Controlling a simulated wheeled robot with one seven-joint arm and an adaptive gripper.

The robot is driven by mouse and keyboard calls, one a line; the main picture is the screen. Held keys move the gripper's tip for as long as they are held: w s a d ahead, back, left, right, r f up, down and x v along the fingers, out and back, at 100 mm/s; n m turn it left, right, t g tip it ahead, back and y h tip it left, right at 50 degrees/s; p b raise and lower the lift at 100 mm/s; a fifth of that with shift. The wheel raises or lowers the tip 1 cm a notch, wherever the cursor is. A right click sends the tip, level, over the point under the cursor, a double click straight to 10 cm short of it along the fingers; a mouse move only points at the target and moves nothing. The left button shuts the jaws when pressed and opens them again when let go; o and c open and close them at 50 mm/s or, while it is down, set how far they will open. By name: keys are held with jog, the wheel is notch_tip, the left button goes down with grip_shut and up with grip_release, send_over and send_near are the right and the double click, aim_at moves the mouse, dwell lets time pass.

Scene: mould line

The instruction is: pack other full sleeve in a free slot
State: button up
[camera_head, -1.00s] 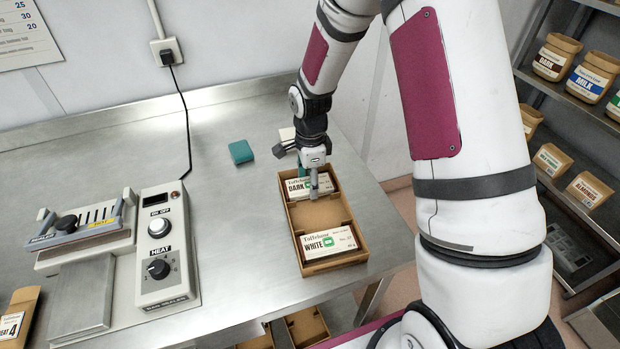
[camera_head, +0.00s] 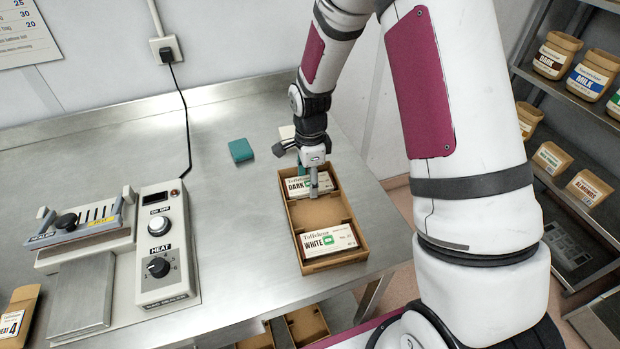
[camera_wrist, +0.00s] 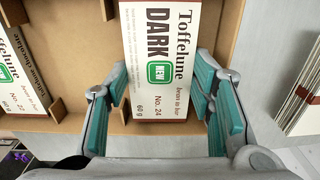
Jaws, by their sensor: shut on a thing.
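The DARK sleeve (camera_head: 298,187), cream with brown lettering and a green NEW mark, lies in the far slot of the cardboard tray (camera_head: 317,212). My gripper (camera_head: 314,190) is over that slot, with its fingers shut on the DARK sleeve; in the wrist view, teal-padded fingers (camera_wrist: 163,88) stand on both sides of the sleeve (camera_wrist: 158,45). The WHITE sleeve (camera_head: 329,239) lies in the near slot, and shows at the left of the wrist view (camera_wrist: 18,75). The middle slot between them is empty. My fingers hide part of the DARK sleeve.
A teal block (camera_head: 241,151) lies left of the tray. The sealer (camera_head: 85,233) and its heat control box (camera_head: 163,250) stand at left on the steel table. Pale stacked pieces (camera_wrist: 298,85) lie beside the tray. Shelves with pouches (camera_head: 590,75) stand at right.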

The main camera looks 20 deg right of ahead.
jog(key=shift+f, duration=0.1)
dwell(0.6)
jog(key=o, duration=1.2)
jog(key=shift+c, duration=0.2)
jog(key=s+r+n+t, duration=0.1)
jog(key=s+r+n, duration=0.35)
jog(key=r, duration=0.85)
jog(key=s+r+n+t, duration=0.2)
jog(key=s+r+n, duration=0.25)
jog(key=r, duration=0.85)
jog(key=s+r+n+t, duration=0.1)
jog(key=s+r+n, duration=0.1)
jog(key=s+n, duration=0.3)
jog(key=s+r+n+t, duration=0.1)
jog(key=s+r+n, duration=0.2)
jog(key=s, duration=0.7)
jog(key=shift+r+n, duration=0.35)
jog(key=shift+n, duration=0.65)
